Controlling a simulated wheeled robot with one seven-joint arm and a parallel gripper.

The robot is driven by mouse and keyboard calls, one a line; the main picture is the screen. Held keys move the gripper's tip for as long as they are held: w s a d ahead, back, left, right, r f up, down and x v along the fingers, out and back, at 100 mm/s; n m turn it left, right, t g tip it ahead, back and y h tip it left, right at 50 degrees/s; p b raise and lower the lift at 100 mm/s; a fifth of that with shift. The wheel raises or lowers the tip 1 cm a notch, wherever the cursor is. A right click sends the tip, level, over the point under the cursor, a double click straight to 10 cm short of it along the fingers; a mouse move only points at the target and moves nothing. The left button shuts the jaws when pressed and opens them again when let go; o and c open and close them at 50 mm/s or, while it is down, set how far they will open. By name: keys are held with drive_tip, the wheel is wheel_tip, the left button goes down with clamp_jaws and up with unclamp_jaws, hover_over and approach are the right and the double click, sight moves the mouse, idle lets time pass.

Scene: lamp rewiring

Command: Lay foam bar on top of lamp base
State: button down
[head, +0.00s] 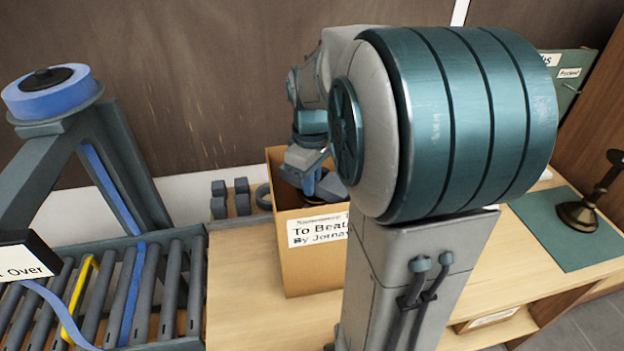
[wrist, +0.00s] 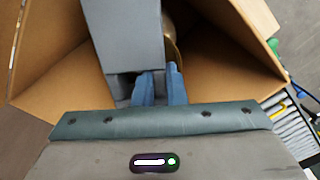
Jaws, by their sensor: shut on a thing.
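My gripper (wrist: 160,84) has its blue fingers shut on a grey foam bar (wrist: 125,38) inside the open cardboard box. The bar reaches away from the fingers across the box in the wrist view. A curved brass edge (wrist: 173,52), perhaps the lamp base, shows beside and below the bar; most of it is hidden. I cannot tell whether the bar touches it. In the head view my gripper (head: 312,182) is down in the mouth of the cardboard box (head: 311,268), with grey foam (head: 333,187) beside it.
Several small grey blocks (head: 219,208) stand left of the box. A dark ring (head: 263,196) lies against it. A roller conveyor (head: 120,290) with a tape stand is at left. A brass object (head: 580,214) stands on a green mat (head: 560,240) at right. My arm hides the table's middle.

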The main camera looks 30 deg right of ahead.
drive_tip(key=c, duration=1.5)
unclamp_jaws()
drive_tip(key=shift+r+p, duration=0.35)
drive_tip(key=shift+r, duration=0.3)
wheel_tip(320, 180, up, 10)
drive_tip(key=b, duration=0.1)
drive_tip(key=s+a+f+m+t, duration=0.1)
drive_tip(key=s+a+f+m, duration=0.1)
drive_tip(key=s+a+f, duration=0.1)
drive_tip(key=s+a+f+m+t, duration=0.1)
drive_tip(key=s+a+f+m, duration=0.1)
drive_tip(key=s, duration=0.3)
drive_tip(key=s+a+f+m+t, duration=0.1)
drive_tip(key=s+a+f+t, duration=0.1)
drive_tip(key=s+a+f, duration=0.2)
drive_tip(key=shift+a+f+m, duration=0.2)
drive_tip(key=shift+a+m, duration=0.2)
drive_tip(key=shift+a, duration=0.15)
